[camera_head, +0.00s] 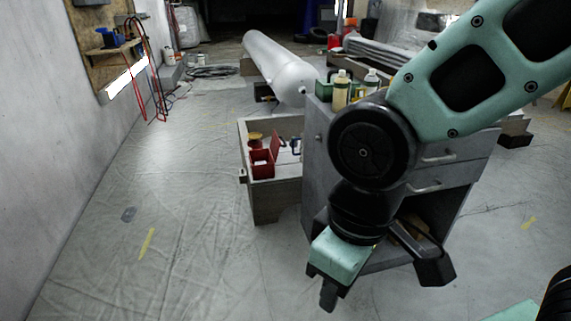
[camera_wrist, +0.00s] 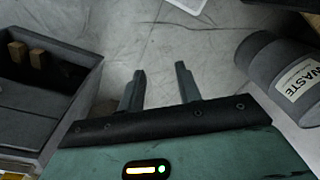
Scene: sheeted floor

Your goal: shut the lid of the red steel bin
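My gripper (camera_head: 328,298) hangs low in front of the cabinet, to the right of and nearer than the bin, pointing down. In the wrist view my gripper (camera_wrist: 158,86) has its two fingers apart with bare floor between them, so it is open and empty. The bin does not show in the wrist view.
The grey cabinet (camera_head: 315,150) carries bottles (camera_head: 341,90) on top. The wrist view shows a grey cylinder labelled WASTE (camera_wrist: 262,58) at right and a grey compartment with wooden blocks (camera_wrist: 38,58) at left. The sheeted floor (camera_head: 185,220) left of the drawer is clear.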

